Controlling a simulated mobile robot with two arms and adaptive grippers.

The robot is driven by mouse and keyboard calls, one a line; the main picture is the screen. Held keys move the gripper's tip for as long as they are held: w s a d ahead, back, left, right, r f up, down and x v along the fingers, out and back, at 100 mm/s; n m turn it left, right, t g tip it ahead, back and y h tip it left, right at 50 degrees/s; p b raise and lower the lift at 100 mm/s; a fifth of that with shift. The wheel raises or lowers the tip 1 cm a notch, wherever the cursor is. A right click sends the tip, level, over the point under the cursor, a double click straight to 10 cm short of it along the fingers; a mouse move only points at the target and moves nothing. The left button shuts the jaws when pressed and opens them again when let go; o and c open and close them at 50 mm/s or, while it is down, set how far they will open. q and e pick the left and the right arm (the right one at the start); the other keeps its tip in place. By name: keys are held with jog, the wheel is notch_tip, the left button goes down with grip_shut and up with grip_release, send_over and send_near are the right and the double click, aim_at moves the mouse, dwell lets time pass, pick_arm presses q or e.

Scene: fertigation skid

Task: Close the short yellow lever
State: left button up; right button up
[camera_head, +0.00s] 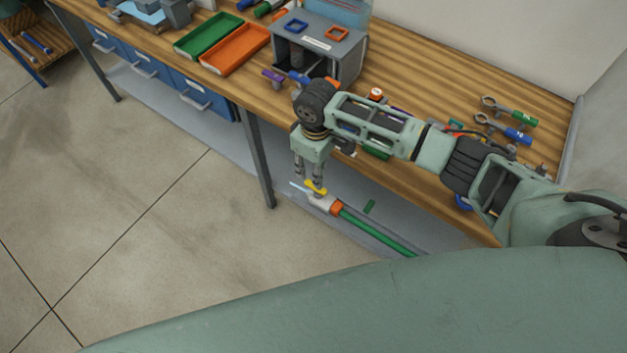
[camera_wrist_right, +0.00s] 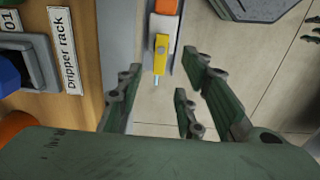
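The short yellow lever (camera_head: 316,187) sits on a small valve with a white body and an orange collar (camera_head: 336,208), below the bench's front edge. The lever also shows in the right wrist view (camera_wrist_right: 161,54), pointing along the white body. My right gripper (camera_head: 309,180) points down at the lever in the head view, its fingertips close to it. In the right wrist view its fingers (camera_wrist_right: 166,78) are open and apart, with the lever ahead of the gap between them. I cannot tell whether they touch it. My left gripper is not in view.
The wooden bench (camera_head: 400,55) holds a grey box (camera_head: 345,60), green (camera_head: 208,36) and orange (camera_head: 236,48) trays and several tools. A green pipe (camera_head: 375,230) runs from the valve to the lower right. A bench leg (camera_head: 258,155) stands left of my gripper.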

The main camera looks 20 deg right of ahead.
aim_at(316, 190)
notch_tip(316, 190, down, 7)
jog(key=shift+f+p, duration=0.1)
jog(key=shift+p, duration=0.25)
jog(key=shift+c, duration=0.3)
grip_shut()
